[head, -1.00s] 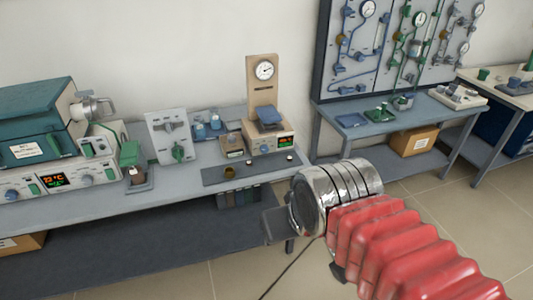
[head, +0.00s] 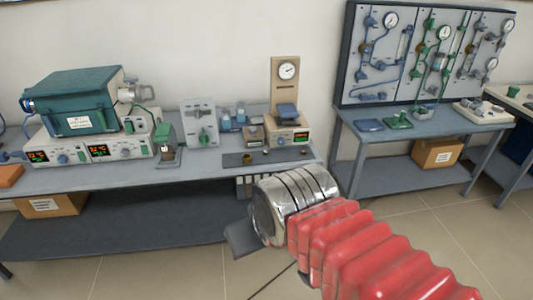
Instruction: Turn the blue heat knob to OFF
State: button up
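Two controllers sit under the teal muffle furnace (head: 75,103) on the left bench. The left one has a lit display (head: 38,156) and a round blue-grey knob (head: 62,159). The right one has a lit display (head: 101,150) and a similar blue-grey knob (head: 125,152). The labels and pointer positions are too small to read, so I cannot tell which is the heat knob or how it is set. My gripper (head: 242,239) is in front of the bench, well right of the controllers and touching nothing visible. Its fingers are mostly hidden by my wrist.
The grey bench (head: 80,182) also holds an upright panel with a green knob (head: 203,138), a balance (head: 288,135) and small blue bottles (head: 232,119). A second bench (head: 440,122) with a gauge board stands right. The floor in front is clear.

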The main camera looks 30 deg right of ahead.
aim_at(281, 142)
jog(key=u, duration=0.4)
jog(key=k, duration=0.55)
jog(key=u, duration=0.75)
jog(key=k, duration=0.45)
jog(key=u, duration=0.25)
jog(key=i, duration=1)
jog(key=z, duration=0.35)
jog(key=i, duration=0.8)
jog(key=z, duration=1.05)
jog(key=i, duration=1)
jog(key=z, duration=0.65)
